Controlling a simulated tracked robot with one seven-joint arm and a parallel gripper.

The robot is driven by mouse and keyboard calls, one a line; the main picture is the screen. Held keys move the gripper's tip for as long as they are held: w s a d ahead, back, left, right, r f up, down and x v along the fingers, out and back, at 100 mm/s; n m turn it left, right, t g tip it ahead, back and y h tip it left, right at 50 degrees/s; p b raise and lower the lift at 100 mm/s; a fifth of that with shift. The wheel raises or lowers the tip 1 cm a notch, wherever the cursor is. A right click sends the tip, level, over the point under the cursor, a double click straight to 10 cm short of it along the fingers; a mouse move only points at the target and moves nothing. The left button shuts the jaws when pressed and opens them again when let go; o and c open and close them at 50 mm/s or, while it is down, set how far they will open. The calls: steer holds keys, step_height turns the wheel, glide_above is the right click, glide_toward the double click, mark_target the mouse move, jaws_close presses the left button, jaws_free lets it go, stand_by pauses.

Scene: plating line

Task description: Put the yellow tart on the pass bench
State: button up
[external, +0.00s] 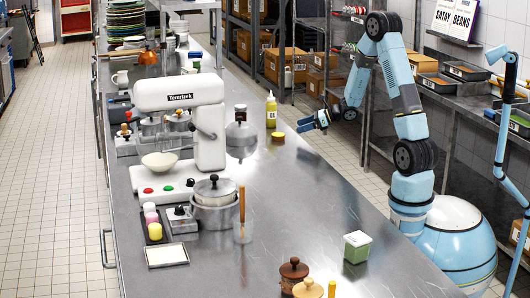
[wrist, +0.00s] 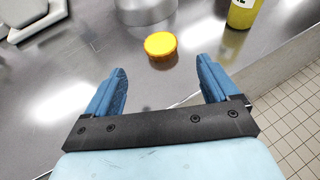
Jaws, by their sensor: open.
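A small round yellow piece (external: 278,137), which looks like the yellow tart, lies flat on the long steel bench (external: 310,190) near its right edge. It also shows in the wrist view (wrist: 160,45), ahead of and between my fingertips, touching neither. My gripper (external: 313,121) is open and empty, to the right of the yellow piece in the external view. Its two blue fingers show in the wrist view (wrist: 160,80). Another yellow piece (external: 155,231) sits with pink and pale ones on a dark tray. I cannot tell which surface is the pass bench.
A yellow bottle (external: 271,110) stands just behind the yellow piece, and also shows in the wrist view (wrist: 242,12). A metal pot (external: 241,138) stands to its left. A white mixer (external: 180,130) is further left. The bench's middle right is mostly clear around a green-and-white box (external: 357,247).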

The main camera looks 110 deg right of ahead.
steer(key=w+a+r+n+g+y, duration=0.1)
steer(key=w+a+r+n+y, duration=0.25)
steer(key=a+n, duration=0.45)
steer(key=w+a+r+n+g+y, duration=0.1)
steer(key=w+a+r+n+y, duration=0.3)
steer(key=a, duration=0.8)
steer(key=w+a+r+n+g+y, duration=0.1)
steer(key=w+a+r+n+y, duration=0.35)
steer(key=a, duration=0.55)
steer(key=s+a+r+n+g+h, duration=0.1)
steer(key=s+a+r+n+g, duration=0.1)
steer(key=a+n, duration=0.45)
steer(key=s+a+r+n+g+h, duration=0.1)
steer(key=s+a+r+n+g, duration=0.1)
steer(key=a+n, duration=0.45)
steer(key=s+a+r+n+h, duration=0.4)
steer(key=s+a+n, duration=0.4)
steer(key=n, duration=0.3)
steer(key=shift+s+a+r+h, duration=0.2)
steer(key=shift+s+r+h, duration=0.15)
steer(key=shift+s, duration=0.4)
